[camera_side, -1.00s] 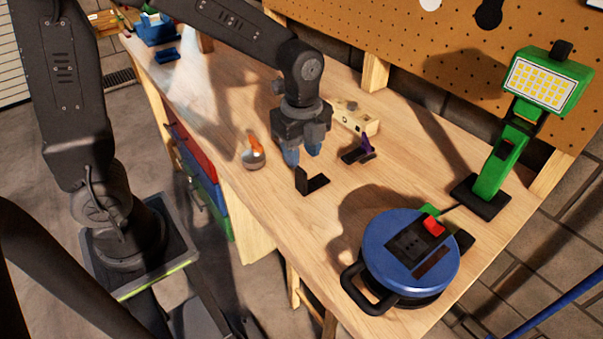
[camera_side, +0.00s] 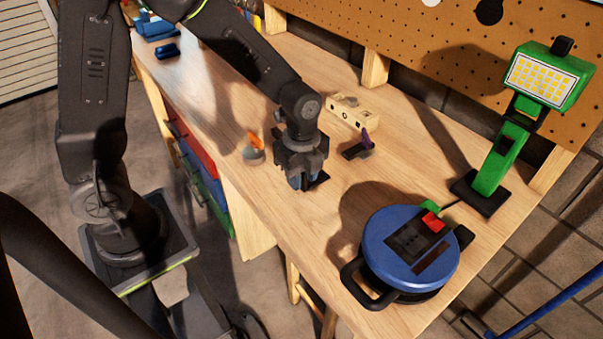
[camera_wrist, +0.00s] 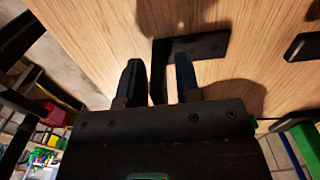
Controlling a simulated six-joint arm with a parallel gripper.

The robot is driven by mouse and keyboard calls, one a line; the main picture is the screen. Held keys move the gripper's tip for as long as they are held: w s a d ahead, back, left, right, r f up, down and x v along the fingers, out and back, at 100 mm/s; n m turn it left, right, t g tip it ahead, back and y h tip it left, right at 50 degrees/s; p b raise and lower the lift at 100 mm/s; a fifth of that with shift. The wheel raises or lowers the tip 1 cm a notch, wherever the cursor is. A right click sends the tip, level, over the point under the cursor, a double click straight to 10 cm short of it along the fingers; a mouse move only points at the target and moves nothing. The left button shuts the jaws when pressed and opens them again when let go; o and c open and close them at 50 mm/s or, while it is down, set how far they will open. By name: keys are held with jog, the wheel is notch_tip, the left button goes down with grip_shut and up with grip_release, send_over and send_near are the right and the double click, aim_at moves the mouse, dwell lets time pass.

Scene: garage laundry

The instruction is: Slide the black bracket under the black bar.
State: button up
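The black bracket (camera_wrist: 203,47) is L-shaped, with a flat foot on the wooden bench and an upright plate. In the side view only a bit of its foot (camera_side: 319,179) shows; my gripper hides the rest. My gripper (camera_side: 298,186) points down over the bracket. In the wrist view its fingers (camera_wrist: 158,82) are open, one on each side of the upright plate, with gaps still visible. A dark piece with a purple lever (camera_side: 357,150) stands behind and right of the gripper; a black bar-like part (camera_wrist: 304,46) shows at the wrist view's right edge. I cannot tell whether this is the black bar.
A pale block with holes (camera_side: 353,113) stands behind the purple-lever piece. A small round item with an orange top (camera_side: 254,150) is left of my gripper. A blue cable reel (camera_side: 400,250) and a green work lamp (camera_side: 497,165) stand to the right. Bench between is clear.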

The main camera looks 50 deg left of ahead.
grip_shut()
jog(key=shift+w, duration=3.9)
jog(key=shift+o, duration=1.1)
grip_release()
notch_tip(320, 180, up, 14)
